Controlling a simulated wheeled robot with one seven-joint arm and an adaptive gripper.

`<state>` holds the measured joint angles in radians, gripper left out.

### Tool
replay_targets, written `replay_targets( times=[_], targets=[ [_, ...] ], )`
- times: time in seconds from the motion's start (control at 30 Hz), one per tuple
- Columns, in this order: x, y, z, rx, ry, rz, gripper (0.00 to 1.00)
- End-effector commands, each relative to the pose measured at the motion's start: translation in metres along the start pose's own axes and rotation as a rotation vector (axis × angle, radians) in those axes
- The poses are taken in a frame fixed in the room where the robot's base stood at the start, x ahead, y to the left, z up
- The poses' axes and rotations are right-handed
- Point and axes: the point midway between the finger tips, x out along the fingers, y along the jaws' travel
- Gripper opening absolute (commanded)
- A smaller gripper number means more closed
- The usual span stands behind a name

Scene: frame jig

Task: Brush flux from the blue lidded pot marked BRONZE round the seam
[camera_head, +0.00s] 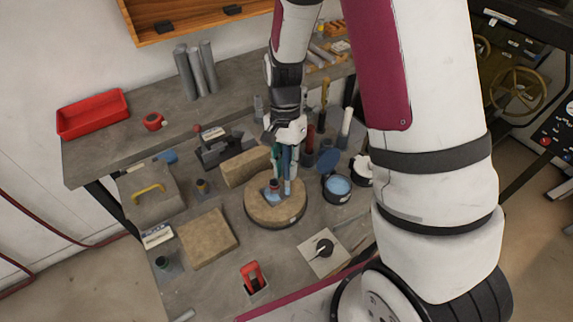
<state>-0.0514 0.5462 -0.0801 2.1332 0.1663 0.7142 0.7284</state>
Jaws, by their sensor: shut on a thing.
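My gripper (282,172) is above a round tan block (262,216), shut on a slim upright blue tool that looks like the brush (287,170). Its lower end is close to a small part with a blue base and a dark and reddish top (273,188) on the block. I cannot tell whether they touch, and the seam is too small to make out. A dark-rimmed pot with light blue contents (338,187) stands open just right of the block. A blue lid (329,160) shows at its back edge. No marking on the pot is readable.
A white pot (361,169) stands right of the blue one. A tan brick (246,167) lies behind the round block and a square tan slab (207,238) lies left. Upright tools stand behind.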

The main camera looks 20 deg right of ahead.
Motion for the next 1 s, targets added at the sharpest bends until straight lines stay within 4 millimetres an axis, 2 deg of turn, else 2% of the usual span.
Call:
replay_targets(
  times=[0.63,1.0],
  targets=[
    [0.006,-0.002,-0.002,0.000,0.000,0.000,0.00],
    [0.002,-0.018,-0.010,-0.001,0.001,0.000,0.00]
  ],
)
